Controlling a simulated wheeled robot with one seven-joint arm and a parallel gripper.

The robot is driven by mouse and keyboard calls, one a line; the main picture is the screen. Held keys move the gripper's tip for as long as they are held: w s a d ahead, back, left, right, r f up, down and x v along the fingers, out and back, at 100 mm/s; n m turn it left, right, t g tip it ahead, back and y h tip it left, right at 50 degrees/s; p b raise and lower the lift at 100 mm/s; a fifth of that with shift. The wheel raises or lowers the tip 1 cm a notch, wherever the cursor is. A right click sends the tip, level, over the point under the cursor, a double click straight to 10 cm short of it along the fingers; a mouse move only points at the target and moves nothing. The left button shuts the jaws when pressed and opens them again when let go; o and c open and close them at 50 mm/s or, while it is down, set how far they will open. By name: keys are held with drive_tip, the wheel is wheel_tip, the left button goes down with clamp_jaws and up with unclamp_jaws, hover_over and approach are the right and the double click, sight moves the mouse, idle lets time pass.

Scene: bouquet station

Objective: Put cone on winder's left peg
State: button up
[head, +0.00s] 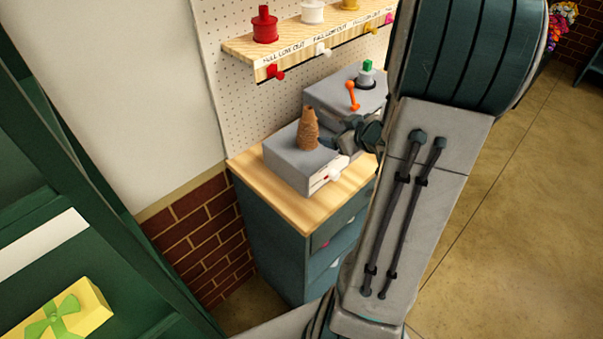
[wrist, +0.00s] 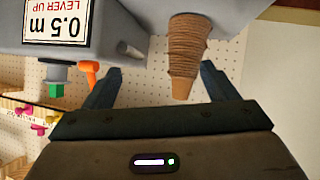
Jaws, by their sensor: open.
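The brown, ribbed cone (head: 309,128) stands upright, narrow end up, on the front grey box (head: 287,158). In the wrist view, which is upside down, the cone (wrist: 184,55) shows between my open fingers, with a gap on each side. My gripper (head: 345,137) is beside the cone, to its right in the head view; its fingers also show in the wrist view (wrist: 161,84). The rear grey box (head: 325,97) has an orange lever (head: 352,95) and a green-topped knob (head: 367,68). A grey stub (wrist: 131,50) projects near its "0.5 m LEVER UP" label (wrist: 70,20); I cannot tell if it is a peg.
Both boxes stand on a wood-topped cabinet (head: 245,172) against a pegboard (head: 225,60). A shelf (head: 290,48) with spools and coloured knobs hangs above. A green rack (head: 95,200) is at the left.

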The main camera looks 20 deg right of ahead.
drive_tip(key=s+a+r+m+g+h, duration=0.3)
drive_tip(key=a+r+h, duration=0.2)
drive_tip(key=r, duration=0.3)
drive_tip(key=s+a+g+y, duration=0.4)
drive_tip(key=s+a+g, duration=0.1)
drive_tip(key=s+a, duration=1)
drive_tip(key=shift+a+r, duration=0.3)
drive_tip(key=shift+a, duration=0.05)
